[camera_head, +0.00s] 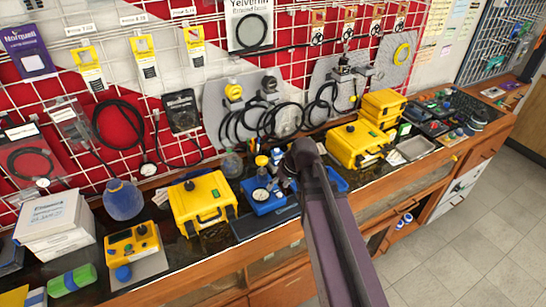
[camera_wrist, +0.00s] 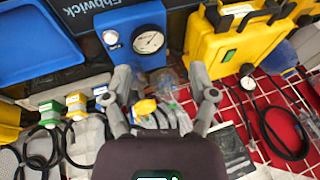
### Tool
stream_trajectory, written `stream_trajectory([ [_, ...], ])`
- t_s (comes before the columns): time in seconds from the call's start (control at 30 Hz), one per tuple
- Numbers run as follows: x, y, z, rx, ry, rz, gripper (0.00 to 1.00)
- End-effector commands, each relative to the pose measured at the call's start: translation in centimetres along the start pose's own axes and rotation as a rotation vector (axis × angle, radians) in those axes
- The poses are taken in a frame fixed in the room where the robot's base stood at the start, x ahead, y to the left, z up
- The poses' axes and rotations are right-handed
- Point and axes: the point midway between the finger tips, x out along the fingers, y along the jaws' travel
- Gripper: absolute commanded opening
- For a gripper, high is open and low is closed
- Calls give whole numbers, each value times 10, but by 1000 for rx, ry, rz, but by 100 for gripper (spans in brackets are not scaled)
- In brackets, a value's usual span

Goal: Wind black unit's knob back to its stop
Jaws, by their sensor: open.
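My gripper (camera_wrist: 166,84) is open in the wrist view, with its two grey fingers spread and nothing held between them. A blue unit (camera_wrist: 124,34) with a round white gauge lies beyond the fingertips. Small yellow and clear parts show between the fingers, partly hidden. In the head view the blue unit (camera_head: 262,204) stands on the bench beside the end of my arm, which hides part of that spot. A dark regulator (camera_head: 270,86) hangs on the wall panel behind. I cannot tell whether it is the black unit, and its knob is not clear.
Yellow cases stand left (camera_head: 203,203) and right (camera_head: 355,145) of my arm. A yellow box with dials (camera_head: 133,243) is at the front left. Black hoses (camera_head: 262,122) hang behind. The floor (camera_head: 470,235) at right is clear.

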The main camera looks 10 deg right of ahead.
Motion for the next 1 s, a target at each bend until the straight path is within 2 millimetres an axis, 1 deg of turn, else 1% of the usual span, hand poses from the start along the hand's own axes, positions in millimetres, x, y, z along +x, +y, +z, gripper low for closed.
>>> stream_trajectory([
  [0.03,6,-1,23,39,-50,45,74],
  [0.1,8,2,45,99,-110,112,74],
  [0.2,9,6,70,173,-174,199,74],
  [0.33,7,10,90,242,-221,283,74],
  [0.5,5,13,99,279,-243,330,74],
  [0.73,4,13,99,282,-244,332,74],
  [0.77,4,13,99,282,-243,332,71],
  [0.8,4,13,99,281,-243,332,59],
  [0.83,4,13,99,281,-243,332,57],
  [1.0,4,13,99,281,-243,331,57],
])
